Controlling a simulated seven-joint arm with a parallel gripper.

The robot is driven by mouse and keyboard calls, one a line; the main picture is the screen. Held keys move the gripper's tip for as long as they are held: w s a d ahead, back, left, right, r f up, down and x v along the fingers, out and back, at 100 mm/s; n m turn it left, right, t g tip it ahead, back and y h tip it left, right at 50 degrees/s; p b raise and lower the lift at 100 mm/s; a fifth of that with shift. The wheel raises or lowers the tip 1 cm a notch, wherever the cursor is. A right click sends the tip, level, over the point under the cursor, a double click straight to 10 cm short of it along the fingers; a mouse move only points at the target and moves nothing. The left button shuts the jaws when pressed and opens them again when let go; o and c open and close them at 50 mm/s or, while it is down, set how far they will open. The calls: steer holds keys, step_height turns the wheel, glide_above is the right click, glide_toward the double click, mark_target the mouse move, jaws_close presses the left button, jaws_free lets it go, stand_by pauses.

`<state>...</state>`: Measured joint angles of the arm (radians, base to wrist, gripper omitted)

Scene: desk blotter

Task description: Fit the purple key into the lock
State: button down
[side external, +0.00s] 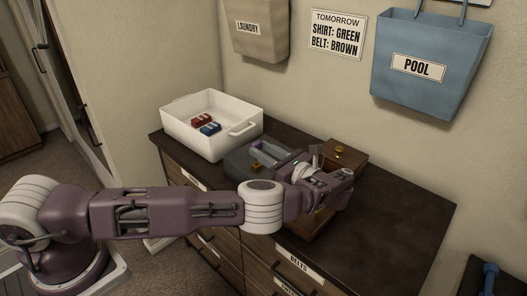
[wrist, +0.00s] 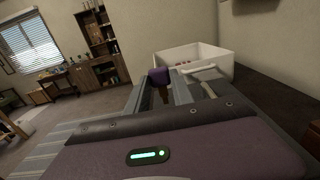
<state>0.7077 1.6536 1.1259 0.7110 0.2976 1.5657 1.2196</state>
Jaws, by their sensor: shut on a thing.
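In the wrist view, a purple key head (wrist: 159,75) with a brownish shaft below it shows between the grey fingers of my gripper (wrist: 163,90). My gripper is shut on this key. In the side view my gripper (side external: 298,170) is low over the dresser top, in front of a brown wooden box (side external: 346,157) with a brass fitting on top. A grey case (side external: 243,163) with a brass piece on its front lies to its left. I cannot make out the key in the side view. I cannot tell which part is the lock, and no keyhole is visible.
A white bin (side external: 180,125) holding red and blue items stands at the left of the dresser top (side external: 400,205); the bin also shows in the wrist view (wrist: 220,55). The right part of the top is clear. A blue bag (side external: 425,90) hangs on the wall behind.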

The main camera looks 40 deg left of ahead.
mark_target(264, 174)
steer(key=shift+f, duration=1.6)
steer(key=c, duration=1)
jaws_free()
steer(key=shift+c, duration=0.2)
steer(key=shift+d, duration=1.3)
step_height(264, 174, up, 7)
steer(key=shift+d, duration=0.2)
